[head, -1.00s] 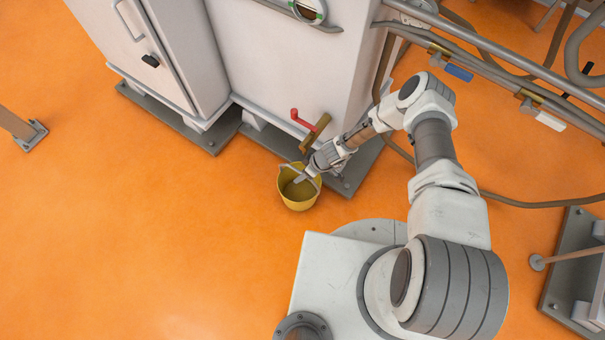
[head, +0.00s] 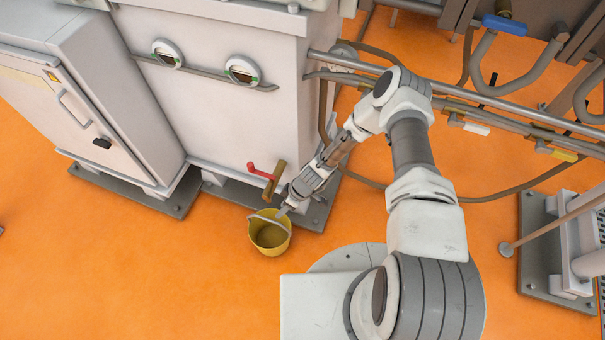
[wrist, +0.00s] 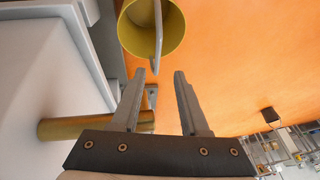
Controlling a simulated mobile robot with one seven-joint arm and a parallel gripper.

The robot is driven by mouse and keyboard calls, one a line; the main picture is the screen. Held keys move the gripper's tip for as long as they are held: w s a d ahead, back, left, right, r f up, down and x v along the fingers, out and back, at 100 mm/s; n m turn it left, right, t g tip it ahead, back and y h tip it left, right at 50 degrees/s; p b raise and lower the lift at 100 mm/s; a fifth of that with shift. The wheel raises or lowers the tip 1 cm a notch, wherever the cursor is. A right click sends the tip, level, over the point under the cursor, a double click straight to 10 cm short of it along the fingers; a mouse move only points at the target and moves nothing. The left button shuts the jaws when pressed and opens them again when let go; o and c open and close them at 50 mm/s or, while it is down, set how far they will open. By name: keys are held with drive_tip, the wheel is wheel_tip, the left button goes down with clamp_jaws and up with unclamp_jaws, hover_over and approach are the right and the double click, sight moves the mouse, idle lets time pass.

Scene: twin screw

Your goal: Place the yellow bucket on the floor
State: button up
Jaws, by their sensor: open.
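The yellow bucket (head: 269,240) appears to stand on the orange floor, just in front of the grey cabinet's dark base. Its pale handle (head: 268,219) lies across its mouth in the head view. My gripper (head: 284,208) is at the bucket's upper right rim. In the wrist view, the bucket (wrist: 173,42) is at the top, beyond my gripper (wrist: 159,73). The two fingers are open, with nothing between them. The handle's lower end (wrist: 157,62) is close to the fingertips; I cannot tell if they touch. The bucket's underside is hidden.
A red-handled valve (head: 262,172) with a brass spout (head: 274,180) sticks out from the cabinet (head: 210,100) above the bucket. The brass pipe also shows in the wrist view (wrist: 75,127). Pipes (head: 480,110) run on the right. Open floor (head: 150,275) lies left of the bucket.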

drive_tip(key=w+d+r+m+t, duration=0.1)
drive_tip(key=w+d+r, duration=0.1)
drive_tip(key=w+r, duration=0.5)
drive_tip(key=w+d+r, duration=0.2)
drive_tip(key=d+r, duration=0.1)
drive_tip(key=r, duration=0.8)
drive_tip(key=d+r+m+t+h, duration=0.1)
drive_tip(key=d+r+m+h, duration=0.2)
drive_tip(key=r, duration=1.7)
drive_tip(key=s+d+r+m+t, duration=0.1)
drive_tip(key=s+d+r+m, duration=0.2)
drive_tip(key=r, duration=0.5)
drive_tip(key=s+d+r+t, duration=0.1)
drive_tip(key=s+d+r, duration=0.2)
drive_tip(key=s+r, duration=0.35)
drive_tip(key=s+d+r+m+t+h, duration=0.1)
drive_tip(key=s+d+r+m, duration=0.1)
drive_tip(key=s, duration=0.4)
drive_tip(key=s+d+r+m+h, duration=0.1)
drive_tip(key=s+d+r+m, duration=0.1)
drive_tip(key=s+r+m, duration=0.2)
drive_tip(key=s+r, duration=0.3)
drive_tip(key=shift+s+d+t, duration=0.2)
drive_tip(key=shift+d+t, duration=0.05)
drive_tip(key=shift+t, duration=0.15)
drive_tip(key=shift+r, duration=0.15)
